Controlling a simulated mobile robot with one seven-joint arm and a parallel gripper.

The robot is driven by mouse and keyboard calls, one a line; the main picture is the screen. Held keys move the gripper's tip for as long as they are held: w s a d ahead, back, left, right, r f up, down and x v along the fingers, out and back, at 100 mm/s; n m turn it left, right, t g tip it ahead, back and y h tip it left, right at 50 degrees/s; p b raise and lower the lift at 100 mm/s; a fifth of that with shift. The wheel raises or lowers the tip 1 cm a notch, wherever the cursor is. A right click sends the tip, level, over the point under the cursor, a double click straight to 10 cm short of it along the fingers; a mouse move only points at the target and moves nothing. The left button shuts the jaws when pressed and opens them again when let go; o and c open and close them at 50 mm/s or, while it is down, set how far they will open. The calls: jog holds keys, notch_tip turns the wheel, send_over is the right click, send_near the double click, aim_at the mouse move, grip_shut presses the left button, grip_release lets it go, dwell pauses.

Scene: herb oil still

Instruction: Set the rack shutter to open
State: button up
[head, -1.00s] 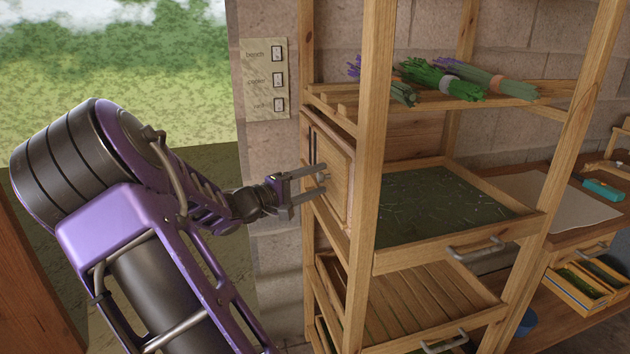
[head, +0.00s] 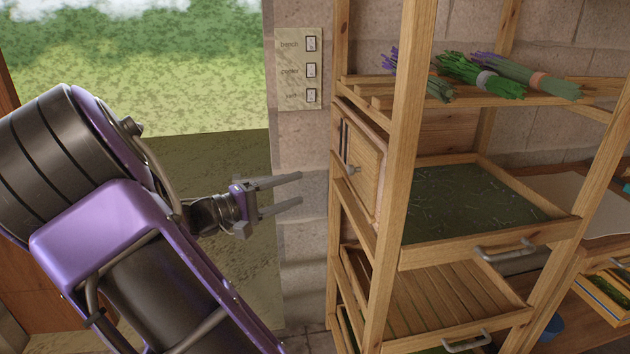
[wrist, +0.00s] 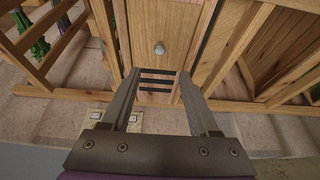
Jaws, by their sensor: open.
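The rack shutter (head: 364,160) is a wooden panel on the left side of the wooden rack, with a small grey knob (head: 353,169). Dark slots (head: 343,138) show beside the panel's left edge in the head view. In the wrist view the shutter (wrist: 172,22) and its knob (wrist: 159,48) are straight ahead, and the dark slots (wrist: 157,85) show between my fingers. My gripper (head: 300,189) is open and empty, left of the knob and apart from it. Its fingers (wrist: 158,74) point at the rack.
The rack holds herb bundles (head: 480,75) on top, a dark-filled tray (head: 497,255) and a slatted tray (head: 487,328) below. A switch plate (head: 299,69) is on the wall behind. A rack post (head: 400,150) stands right of the shutter. Free room lies left of the rack.

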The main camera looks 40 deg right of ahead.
jog(key=shift+w+a, duration=0.15)
jog(key=shift+a, duration=1.35)
